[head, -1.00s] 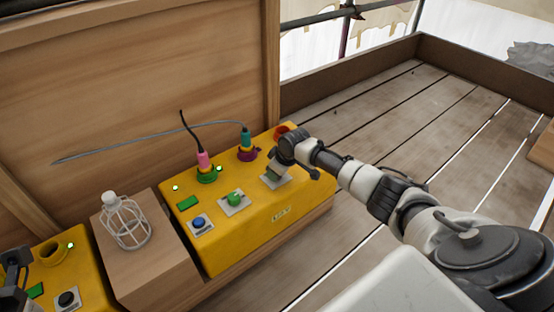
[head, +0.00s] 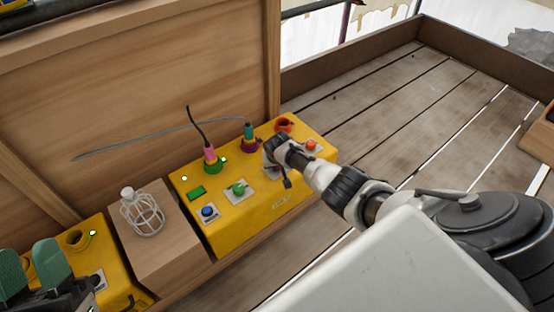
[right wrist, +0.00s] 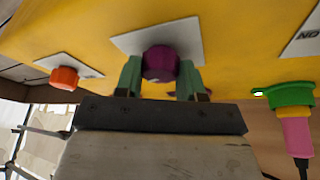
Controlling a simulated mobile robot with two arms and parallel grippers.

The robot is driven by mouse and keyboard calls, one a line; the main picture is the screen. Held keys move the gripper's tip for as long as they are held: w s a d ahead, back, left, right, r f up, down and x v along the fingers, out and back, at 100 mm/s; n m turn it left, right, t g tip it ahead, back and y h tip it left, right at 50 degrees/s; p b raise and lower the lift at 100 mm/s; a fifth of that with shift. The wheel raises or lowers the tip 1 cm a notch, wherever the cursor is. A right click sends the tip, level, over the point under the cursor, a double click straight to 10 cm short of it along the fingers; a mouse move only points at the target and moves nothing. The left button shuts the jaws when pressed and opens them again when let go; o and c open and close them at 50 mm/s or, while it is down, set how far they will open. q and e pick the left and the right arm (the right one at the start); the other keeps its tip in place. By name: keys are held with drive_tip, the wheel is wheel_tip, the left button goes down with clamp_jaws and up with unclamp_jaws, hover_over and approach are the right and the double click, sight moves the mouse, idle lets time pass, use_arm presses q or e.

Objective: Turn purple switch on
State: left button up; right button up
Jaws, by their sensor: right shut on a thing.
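The purple switch (right wrist: 160,63) is a round knob on a white plate (right wrist: 118,43) on the yellow box (head: 235,218). My right gripper (right wrist: 159,78) is shut on it, with a green fingertip on each side of the knob. In the head view my right gripper (head: 272,152) covers the purple switch. My left gripper (head: 34,265) is at the lower left edge, with its two green fingertips apart and nothing seen between them.
Pink (head: 210,154) and teal (head: 249,131) plugs stand in sockets behind. A caged lamp (head: 143,214) stands on a wooden block (head: 165,250). Open plank floor lies right.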

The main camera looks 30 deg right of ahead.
drive_tip(key=shift+m, duration=0.5)
drive_tip(key=shift+m+g+h, duration=0.3)
drive_tip(key=shift+m+h, duration=0.1)
drive_tip(key=shift+m, duration=0.9)
use_arm(q)
drive_tip(key=shift+w+f, duration=0.15)
use_arm(e)
drive_tip(key=shift+m+g+h, duration=0.3)
drive_tip(key=shift+m, duration=0.3)
drive_tip(key=o, duration=0.9)
